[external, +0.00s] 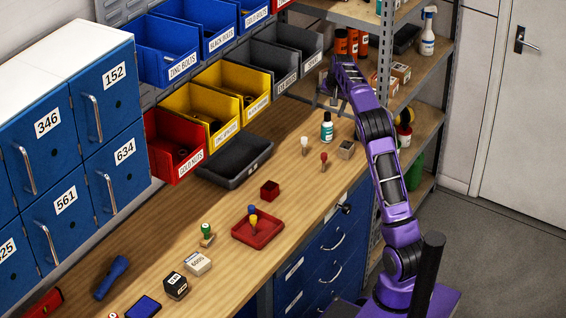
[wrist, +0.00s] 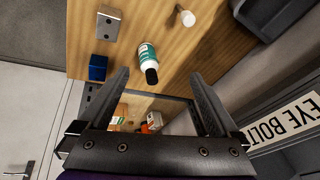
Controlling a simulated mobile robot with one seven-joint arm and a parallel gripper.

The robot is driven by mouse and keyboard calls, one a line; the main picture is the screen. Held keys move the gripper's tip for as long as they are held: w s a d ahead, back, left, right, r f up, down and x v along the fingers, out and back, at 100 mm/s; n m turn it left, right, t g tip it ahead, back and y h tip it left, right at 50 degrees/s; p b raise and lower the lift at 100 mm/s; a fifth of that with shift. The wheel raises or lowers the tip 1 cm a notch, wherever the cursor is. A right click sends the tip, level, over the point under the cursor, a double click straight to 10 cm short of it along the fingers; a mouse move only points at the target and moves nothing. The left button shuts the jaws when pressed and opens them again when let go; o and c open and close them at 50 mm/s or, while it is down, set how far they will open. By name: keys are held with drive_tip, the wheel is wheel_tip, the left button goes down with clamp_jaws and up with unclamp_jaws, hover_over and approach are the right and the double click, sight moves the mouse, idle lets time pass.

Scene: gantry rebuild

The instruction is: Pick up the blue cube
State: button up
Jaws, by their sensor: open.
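The blue cube (wrist: 97,67) lies on the wooden bench in the wrist view, near the bench edge and left of my left finger. I cannot make it out in the external view, where my arm may hide it. My gripper (wrist: 158,76) is open and empty, its two dark fingers spread apart. In the external view my gripper (external: 332,90) hangs above the far end of the bench, near the shelves. The cube is outside the gap between the fingers.
A white bottle with teal label and black cap (wrist: 147,58) shows near the finger gap. A metal block (wrist: 108,24) and a white-knobbed peg (wrist: 187,17) are on the bench. A grey bin (wrist: 268,12) is at right. Shelves with orange bottles (external: 341,41) stand behind my gripper.

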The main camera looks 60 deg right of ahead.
drive_tip(key=s+d+f+m+t+y, duration=0.1)
drive_tip(key=s+d+f+m+t, duration=0.1)
drive_tip(key=s+d+f+m, duration=0.1)
drive_tip(key=s+d+f+m+t+y, duration=0.2)
drive_tip(key=s+d+f+m, duration=0.1)
drive_tip(key=s+d+m, duration=0.2)
drive_tip(key=s+d+f+m+t+y, duration=0.1)
drive_tip(key=s+d+f+m, duration=0.3)
drive_tip(key=s+m, duration=0.2)
drive_tip(key=shift+m+t+y, duration=0.3)
drive_tip(key=shift+t, duration=0.1)
drive_tip(key=s+d+r+m+t+h, duration=0.1)
drive_tip(key=s+d+m+t, duration=0.35)
drive_tip(key=s+m, duration=0.25)
drive_tip(key=shift+g, duration=0.25)
drive_tip(key=x, duration=0.7)
drive_tip(key=b+x, duration=0.1)
drive_tip(key=x, duration=0.3)
drive_tip(key=shift+w+d+f, duration=0.2)
drive_tip(key=shift+w+d, duration=0.05)
drive_tip(key=shift+d, duration=0.1)
drive_tip(key=w+f, duration=0.1)
drive_tip(key=w, duration=0.1)
drive_tip(key=w+a+f, duration=0.1)
drive_tip(key=shift+w+f, duration=0.5)
drive_tip(key=shift+w, duration=0.2)
clamp_jaws()
